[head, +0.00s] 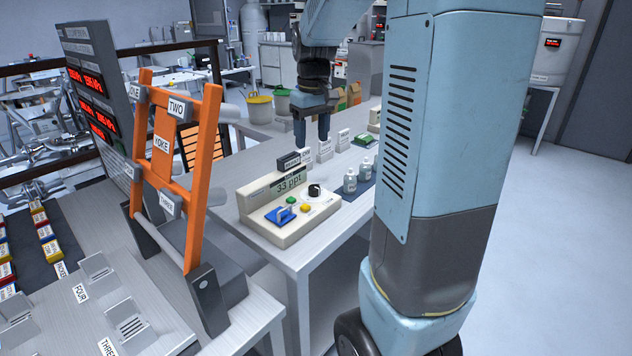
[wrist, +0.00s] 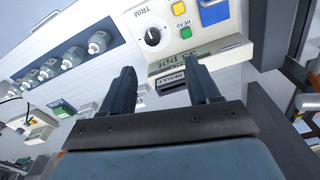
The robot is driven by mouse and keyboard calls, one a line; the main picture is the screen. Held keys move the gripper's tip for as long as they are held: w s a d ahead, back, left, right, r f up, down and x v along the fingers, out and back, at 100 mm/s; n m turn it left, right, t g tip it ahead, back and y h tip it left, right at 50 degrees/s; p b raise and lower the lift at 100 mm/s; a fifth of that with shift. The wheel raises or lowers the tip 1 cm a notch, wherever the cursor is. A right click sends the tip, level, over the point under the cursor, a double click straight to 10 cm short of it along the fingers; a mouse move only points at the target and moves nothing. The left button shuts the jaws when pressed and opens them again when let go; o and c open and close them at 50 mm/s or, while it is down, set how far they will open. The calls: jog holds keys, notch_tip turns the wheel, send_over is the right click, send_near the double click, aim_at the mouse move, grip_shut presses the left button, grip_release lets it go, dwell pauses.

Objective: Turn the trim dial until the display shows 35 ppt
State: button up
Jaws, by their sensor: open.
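The trim dial (head: 315,190) is a black knob with a white mark on a white plate, on the right of the cream meter box (head: 262,227). It also shows in the wrist view (wrist: 152,37), next to the word TRIM. The display (head: 289,182) reads 33 ppt; in the wrist view the display (wrist: 190,62) is partly hidden by a fingertip. My gripper (head: 312,142) is above the bench behind the box in the head view. In the wrist view my gripper (wrist: 162,80) is open and empty, its fingers apart from the dial.
A yellow button (head: 305,208), a green button (head: 291,200) and a blue part (head: 280,215) share the box. A dark RESULT block (head: 288,161) and white labelled blocks (head: 325,148) stand behind. An orange YOKE frame (head: 203,150) rises at left.

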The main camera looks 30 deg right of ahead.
aim_at(314, 186)
jog(key=shift+g, duration=0.3)
jog(key=f, duration=0.5)
jog(key=w+d+f, duration=0.1)
jog(key=f, duration=0.4)
jog(key=w+f, duration=0.1)
jog(key=f, duration=0.4)
jog(key=shift+w+d+f, duration=0.1)
jog(key=shift+d+f, duration=0.15)
jog(key=shift+d, duration=0.05)
jog(key=shift+c, duration=0.2)
